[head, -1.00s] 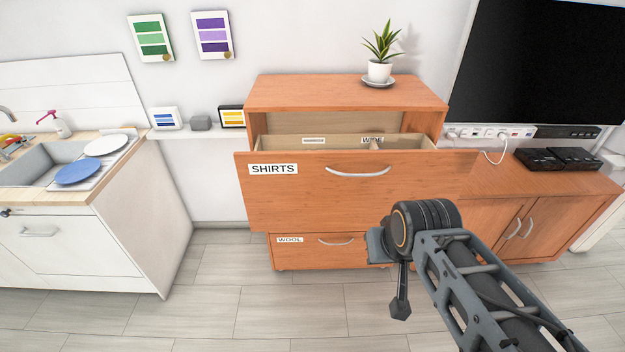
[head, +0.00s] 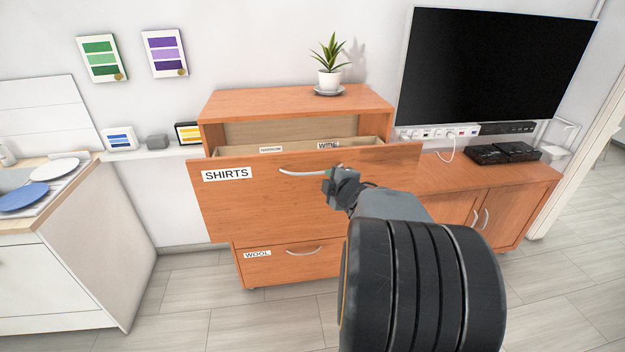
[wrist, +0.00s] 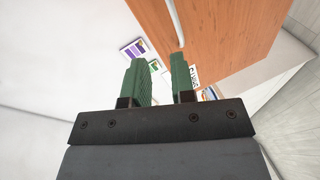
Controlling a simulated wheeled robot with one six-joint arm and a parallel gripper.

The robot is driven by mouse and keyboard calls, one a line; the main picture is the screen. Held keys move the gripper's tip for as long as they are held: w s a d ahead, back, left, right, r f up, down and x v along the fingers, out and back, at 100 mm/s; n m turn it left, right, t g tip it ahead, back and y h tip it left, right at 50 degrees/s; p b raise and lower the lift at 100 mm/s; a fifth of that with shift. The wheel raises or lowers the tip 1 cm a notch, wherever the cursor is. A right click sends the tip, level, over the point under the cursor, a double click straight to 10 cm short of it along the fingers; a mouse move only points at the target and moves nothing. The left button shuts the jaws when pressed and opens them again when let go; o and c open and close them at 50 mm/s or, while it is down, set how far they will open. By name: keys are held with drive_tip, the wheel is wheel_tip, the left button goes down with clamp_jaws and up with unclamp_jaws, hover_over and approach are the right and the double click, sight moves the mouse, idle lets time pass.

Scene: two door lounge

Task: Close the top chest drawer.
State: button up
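The wooden chest (head: 295,98) stands against the wall. Its top drawer (head: 265,205), labelled SHIRTS, is pulled out, and its open interior shows above the front. The drawer's curved metal handle (head: 300,172) is partly hidden at its right end by my gripper (head: 338,182). My gripper is right at the drawer front; I cannot tell whether it touches. In the wrist view its two green fingers (wrist: 160,62) stand apart with nothing seen between them. The drawer front (wrist: 225,30) and the pale handle (wrist: 178,22) lie just beyond the fingertips.
The lower WOOL drawer (head: 290,265) sits beneath the top one. A potted plant (head: 330,72) stands on the chest. A low cabinet (head: 470,190) under a TV (head: 490,75) adjoins on the right. A kitchen counter (head: 85,245) stands left, with clear floor between.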

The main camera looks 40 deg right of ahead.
sight(313, 173)
drive_tip(key=w+f+n+y, duration=0.1)
drive_tip(key=w, duration=0.3)
drive_tip(key=w+d+f+n+t+y+p, duration=0.1)
drive_tip(key=w+f+n, duration=0.1)
drive_tip(key=w, duration=0.2)
drive_tip(key=w+d+f+n+y, duration=0.1)
drive_tip(key=w+f, duration=0.1)
drive_tip(key=w, duration=0.2)
drive_tip(key=shift+d+f+n+t+p, duration=0.1)
drive_tip(key=shift+d+n+t+p, duration=0.1)
drive_tip(key=shift+n+t+p, duration=0.15)
drive_tip(key=shift+c, duration=0.2)
clamp_jaws()
